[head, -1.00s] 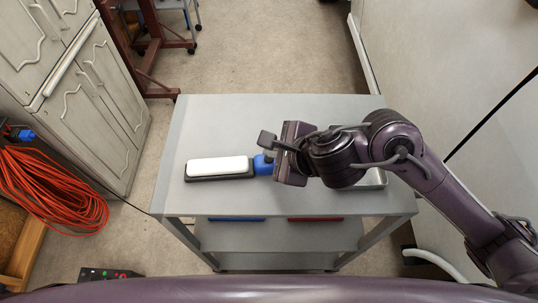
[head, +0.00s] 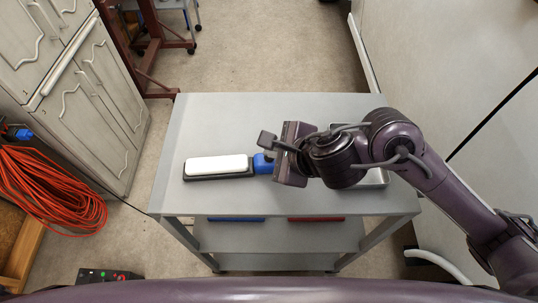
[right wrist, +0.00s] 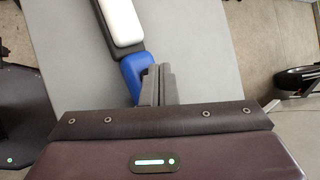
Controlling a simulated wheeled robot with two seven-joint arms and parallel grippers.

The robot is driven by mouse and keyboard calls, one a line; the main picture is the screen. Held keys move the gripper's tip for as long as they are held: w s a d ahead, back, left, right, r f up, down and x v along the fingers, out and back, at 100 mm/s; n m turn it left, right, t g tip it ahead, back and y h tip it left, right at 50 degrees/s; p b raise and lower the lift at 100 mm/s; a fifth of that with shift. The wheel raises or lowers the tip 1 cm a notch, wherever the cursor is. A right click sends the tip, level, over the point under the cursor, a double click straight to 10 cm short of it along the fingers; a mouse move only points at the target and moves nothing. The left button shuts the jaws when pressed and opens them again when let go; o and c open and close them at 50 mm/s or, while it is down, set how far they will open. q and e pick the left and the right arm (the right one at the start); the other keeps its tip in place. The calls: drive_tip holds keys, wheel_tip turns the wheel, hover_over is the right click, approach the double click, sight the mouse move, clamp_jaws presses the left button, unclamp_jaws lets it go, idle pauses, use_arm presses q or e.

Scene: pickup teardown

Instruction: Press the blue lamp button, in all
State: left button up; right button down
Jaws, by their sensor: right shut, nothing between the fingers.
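The lamp is a white bar (head: 217,164) on a dark base, lying on the grey cart top. A blue part (head: 262,163) sits at its right end; it also shows in the right wrist view (right wrist: 136,76). Whether it is the lamp's button is unclear. My right gripper (head: 268,142) is shut and empty. Its fingers (right wrist: 160,80) are close beside the blue part in the wrist view and partly cover it. I cannot tell whether they touch it. My left gripper is out of view.
The cart top (head: 215,115) has free room behind and in front of the lamp. A metal tray (head: 376,178) lies partly hidden under my right arm. A cabinet (head: 95,100) and an orange cable coil (head: 50,195) are at left, and a wall is at right.

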drive_tip(key=shift+f+b, duration=0.4)
drive_tip(key=shift+b, duration=0.1)
idle(0.6)
drive_tip(key=shift+r, duration=0.1)
drive_tip(key=shift+r+p, duration=0.65)
drive_tip(key=shift+r, duration=0.1)
wheel_tip(320, 180, up, 5)
drive_tip(key=p, duration=0.4)
idle(0.5)
idle(0.6)
